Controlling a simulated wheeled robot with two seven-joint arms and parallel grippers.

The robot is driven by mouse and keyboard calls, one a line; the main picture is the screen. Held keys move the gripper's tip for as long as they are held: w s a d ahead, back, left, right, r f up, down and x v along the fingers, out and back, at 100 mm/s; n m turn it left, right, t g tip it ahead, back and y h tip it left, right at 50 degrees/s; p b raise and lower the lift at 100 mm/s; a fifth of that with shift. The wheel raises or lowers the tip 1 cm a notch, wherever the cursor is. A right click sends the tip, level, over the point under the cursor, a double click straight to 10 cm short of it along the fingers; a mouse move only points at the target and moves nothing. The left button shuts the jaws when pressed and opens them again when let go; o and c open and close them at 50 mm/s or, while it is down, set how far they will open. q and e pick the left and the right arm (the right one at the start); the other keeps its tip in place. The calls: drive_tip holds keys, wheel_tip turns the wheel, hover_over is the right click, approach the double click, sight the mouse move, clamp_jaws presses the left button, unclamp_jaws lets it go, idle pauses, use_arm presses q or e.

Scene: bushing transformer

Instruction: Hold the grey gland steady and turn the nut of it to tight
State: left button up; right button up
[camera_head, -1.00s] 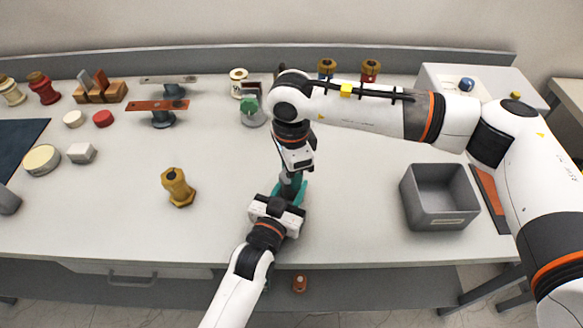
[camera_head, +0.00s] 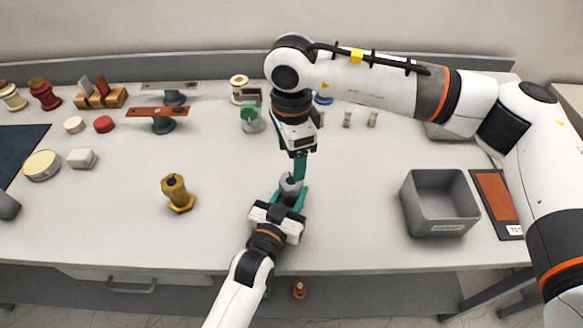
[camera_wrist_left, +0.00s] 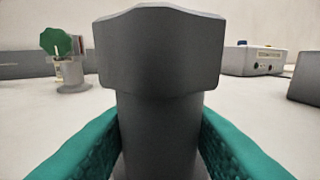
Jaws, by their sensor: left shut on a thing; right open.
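The grey gland (camera_head: 290,186) stands upright near the front middle of the table. In the left wrist view its wide nut (camera_wrist_left: 160,48) sits on top of a narrower round body (camera_wrist_left: 158,130). My left gripper (camera_head: 288,199) is shut on the body below the nut, with a teal finger on each side. My right gripper (camera_head: 299,168) is open and points down just above the gland. It does not show in the left wrist view, so it is clear of the nut. The gland's foot is hidden by the left gripper.
A brass-coloured gland (camera_head: 175,192) stands to the left. A grey bin (camera_head: 440,203) and a brown board (camera_head: 497,203) lie to the right. Spools, brackets and a green-topped part (camera_head: 251,117) stand along the back. The table between the brass gland and the left gripper is clear.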

wheel_tip(320, 180, up, 5)
idle(0.4)
use_arm(q)
drive_tip(key=o, duration=1.1)
drive_tip(key=shift+o, duration=0.2)
